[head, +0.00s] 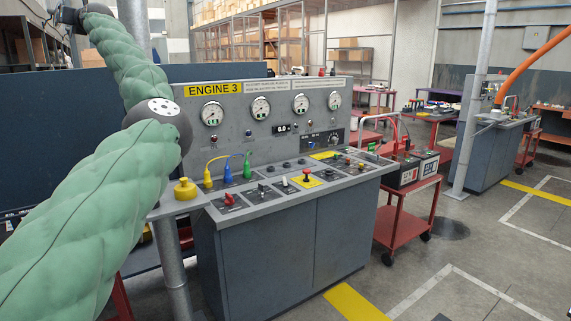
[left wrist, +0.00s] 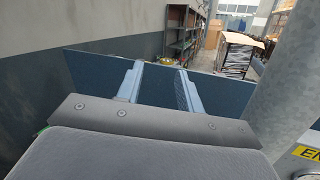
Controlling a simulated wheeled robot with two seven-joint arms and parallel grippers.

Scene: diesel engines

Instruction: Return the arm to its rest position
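My left arm (head: 136,167), in green padding, comes in from the left of the head view and is raised, bent at a dark round joint. My right gripper and right arm are not seen in either view.
The ENGINE 3 console (head: 282,240), with gauges, levers and a yellow knob (head: 185,189), stands in front of me. A grey pole (left wrist: 295,85) is close on the right in the left wrist view. A red cart (head: 407,217) stands right of the console. Floor is clear at front right.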

